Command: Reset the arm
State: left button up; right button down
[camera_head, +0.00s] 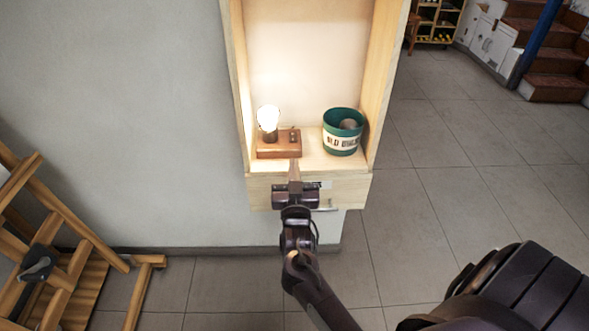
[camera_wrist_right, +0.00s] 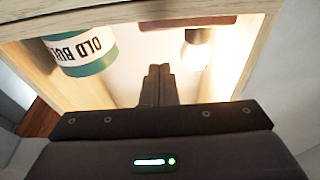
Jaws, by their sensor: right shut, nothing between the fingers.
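My right gripper (camera_head: 295,168) is in front of the wooden wall cabinet, with its fingers pointing at the lamp's base. Its fingers are together and empty; they also show in the right wrist view (camera_wrist_right: 156,75). A lit bulb (camera_head: 268,117) stands upright on a brown wooden base (camera_head: 276,151) on the cabinet shelf. The bulb (camera_wrist_right: 196,54) glows in the right wrist view, which shows the scene upside down. I cannot tell whether the fingertips touch the base. My left gripper is not in view.
A green pot (camera_head: 328,131) labelled "OLD BULBS" holds a round object at the shelf's right. The cabinet's side walls (camera_head: 236,80) flank the shelf. A wooden frame (camera_head: 75,255) leans at the lower left. The tiled floor (camera_head: 450,150) at right is open.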

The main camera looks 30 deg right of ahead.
jog(key=s+a+f+n+g+y, duration=0.55)
jog(key=s+a+g+y, duration=0.2)
jog(key=a+y, duration=0.2)
jog(key=s+a+n+g+y, duration=0.1)
jog(key=s+a+g, duration=0.15)
jog(key=s, duration=0.55)
jog(key=s+a+n+g, duration=0.15)
jog(key=s+g, duration=0.25)
jog(key=s, duration=0.5)
notch_tip(320, 180, down, 26)
jog(key=g+p, duration=0.1)
jog(key=p, duration=0.1)
pick_arm(q)
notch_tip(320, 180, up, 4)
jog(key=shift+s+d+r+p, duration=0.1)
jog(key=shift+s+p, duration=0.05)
jog(key=shift+p, duration=0.95)
pick_arm(e)
jog(key=s+d+f, duration=0.2)
jog(key=s+f, duration=0.7)
jog(key=s, duration=0.1)
jog(key=s+d+f+g, duration=0.1)
jog(key=s+d+f, duration=0.1)
jog(key=s+f, duration=0.6)
jog(key=s, duration=0.2)
jog(key=shift+s+f+n+g, duration=0.3)
jog(key=shift+f, duration=0.1)
